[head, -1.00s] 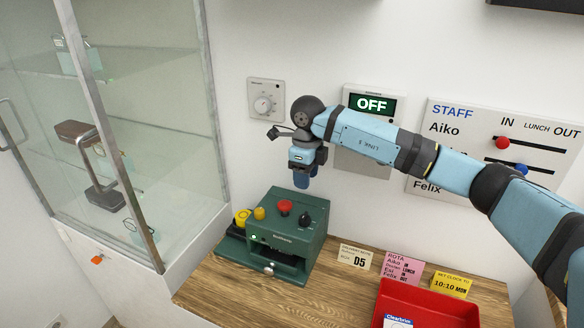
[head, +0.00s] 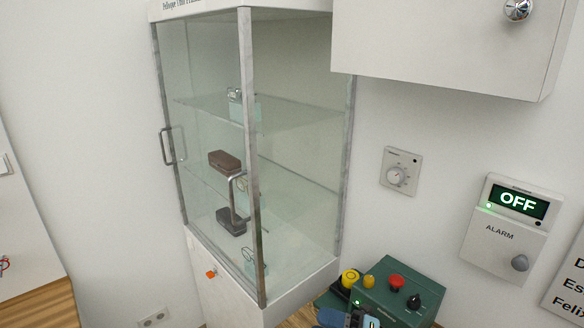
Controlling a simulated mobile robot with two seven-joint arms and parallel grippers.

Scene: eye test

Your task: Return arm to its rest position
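My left arm and gripper are not in view.
A glass cabinet (head: 296,150) with a brown box (head: 225,163) and other items on its shelves stands left of the machine. A dial (head: 397,175) and an alarm box (head: 503,235) reading OFF are on the wall. A white cupboard (head: 440,45) juts out above.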

